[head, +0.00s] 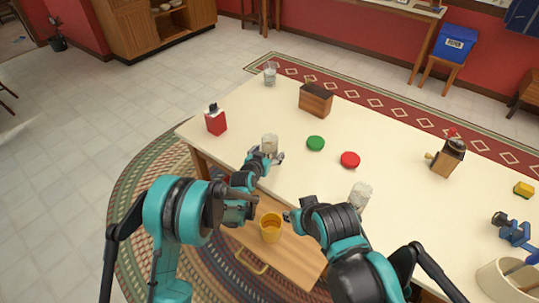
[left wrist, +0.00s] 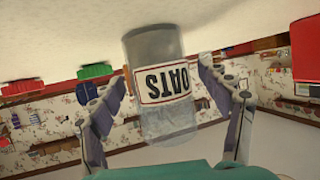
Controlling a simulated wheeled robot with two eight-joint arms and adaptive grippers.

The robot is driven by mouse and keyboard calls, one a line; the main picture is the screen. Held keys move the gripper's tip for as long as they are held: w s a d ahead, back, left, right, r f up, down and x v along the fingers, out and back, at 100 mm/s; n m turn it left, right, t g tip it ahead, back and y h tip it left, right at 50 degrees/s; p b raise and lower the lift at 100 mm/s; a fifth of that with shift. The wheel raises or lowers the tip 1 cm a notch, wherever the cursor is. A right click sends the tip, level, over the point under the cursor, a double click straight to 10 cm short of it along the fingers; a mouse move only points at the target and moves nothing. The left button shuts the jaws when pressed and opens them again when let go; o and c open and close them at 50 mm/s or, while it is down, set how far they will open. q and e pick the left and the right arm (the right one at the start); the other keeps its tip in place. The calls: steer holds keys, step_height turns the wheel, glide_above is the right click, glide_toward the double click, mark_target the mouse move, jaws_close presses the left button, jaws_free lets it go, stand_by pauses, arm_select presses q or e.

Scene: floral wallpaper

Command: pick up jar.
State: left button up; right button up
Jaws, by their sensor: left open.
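A clear jar (head: 270,141) with greyish contents stands near the front edge of the table (head: 300,171). In the left wrist view the jar (left wrist: 160,108) carries a white label with a red border reading OATS, upside down in that picture. My left gripper (head: 266,157) is open at the jar. Its fingers stand on either side of the jar in the left wrist view (left wrist: 163,75), with small gaps visible. A second pale jar (head: 360,194) stands further right, beyond my right arm. My right gripper (head: 291,217) is small and partly hidden near the drawer; its opening is unclear.
A green lid (head: 316,143) and a red lid (head: 350,160) lie right of the jar. A red container (head: 215,121) stands left, a wooden box (head: 316,101) behind. A yellow cup (head: 270,228) sits in the open drawer (head: 296,262) below. A grinder (head: 449,158) stands right.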

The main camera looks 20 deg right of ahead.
arm_select(q)
steer(key=shift+w+d+f, duration=0.25)
steer(key=shift+w+d, duration=0.1)
steer(key=shift+w, duration=0.15)
steer(key=shift+r, duration=0.1)
steer(key=c, duration=1.4)
steer(key=shift+o, duration=0.2)
